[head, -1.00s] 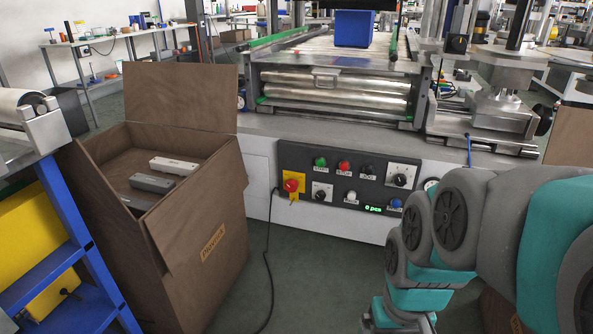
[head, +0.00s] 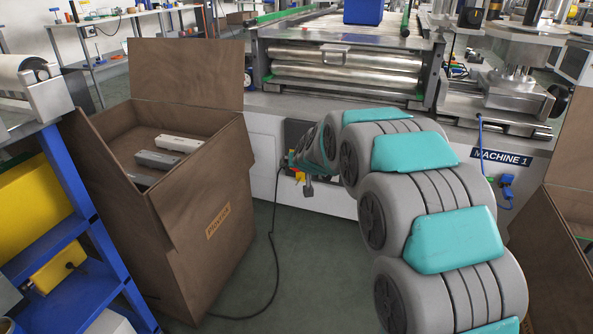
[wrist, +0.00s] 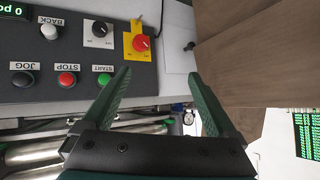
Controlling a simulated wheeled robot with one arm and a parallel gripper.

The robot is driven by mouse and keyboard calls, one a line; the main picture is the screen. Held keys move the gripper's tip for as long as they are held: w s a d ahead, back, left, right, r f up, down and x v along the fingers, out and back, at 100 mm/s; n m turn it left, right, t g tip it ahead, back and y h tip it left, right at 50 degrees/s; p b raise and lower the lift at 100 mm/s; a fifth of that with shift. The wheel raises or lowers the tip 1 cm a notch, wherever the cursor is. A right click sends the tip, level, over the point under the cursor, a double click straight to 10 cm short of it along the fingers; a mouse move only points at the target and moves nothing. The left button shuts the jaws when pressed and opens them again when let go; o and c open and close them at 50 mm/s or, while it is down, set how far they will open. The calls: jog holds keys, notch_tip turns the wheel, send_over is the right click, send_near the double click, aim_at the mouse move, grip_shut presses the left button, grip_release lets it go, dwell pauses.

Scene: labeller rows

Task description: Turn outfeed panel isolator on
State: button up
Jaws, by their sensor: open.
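The panel isolator is a red rotary knob on a yellow plate (wrist: 140,43) at the end of the dark control panel. In the wrist view it lies just beyond my fingertips, a little left of the gap between them. My gripper (wrist: 160,75) is open and empty, with its two green fingers spread apart and not visibly touching the knob. In the head view my arm covers most of the panel, and only a scrap of the yellow plate (head: 298,175) shows beside my gripper. I cannot tell the knob's setting.
The wrist view shows the panel upside down, with a black selector (wrist: 99,29), red stop button (wrist: 67,79) and green start button (wrist: 103,79) close by. A tall cardboard box (head: 215,255) stands left of the panel. A black cable (head: 272,262) runs across the floor.

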jog(key=w+a+f+m+t+h, duration=0.1)
jog(key=w+a+f+t, duration=0.1)
jog(key=w, duration=0.3)
jog(key=w+a+f+t, duration=0.1)
jog(key=w+a+f, duration=0.15)
jog(key=w, duration=0.25)
jog(key=w+f+m+t+h+b, duration=0.1)
jog(key=w+f+m+t+h, duration=0.15)
jog(key=f, duration=0.35)
jog(key=w+f+m+t+h+b, duration=0.1)
jog(key=w+f+t+h, duration=0.1)
jog(key=w+f+h, duration=0.3)
jog(key=shift+y, duration=0.45)
jog(key=shift+w+d+f+b, duration=0.2)
jog(key=shift+w+d, duration=0.25)
jog(key=shift+w, duration=0.45)
jog(key=shift+w+d+f+b, duration=0.15)
jog(key=shift+w+d, duration=0.35)
jog(key=shift+w, duration=0.4)
jog(key=shift+w+d+f+b, duration=0.15)
jog(key=shift+w+d, duration=0.3)
jog(key=shift+w, duration=0.45)
jog(key=shift+c, duration=0.4)
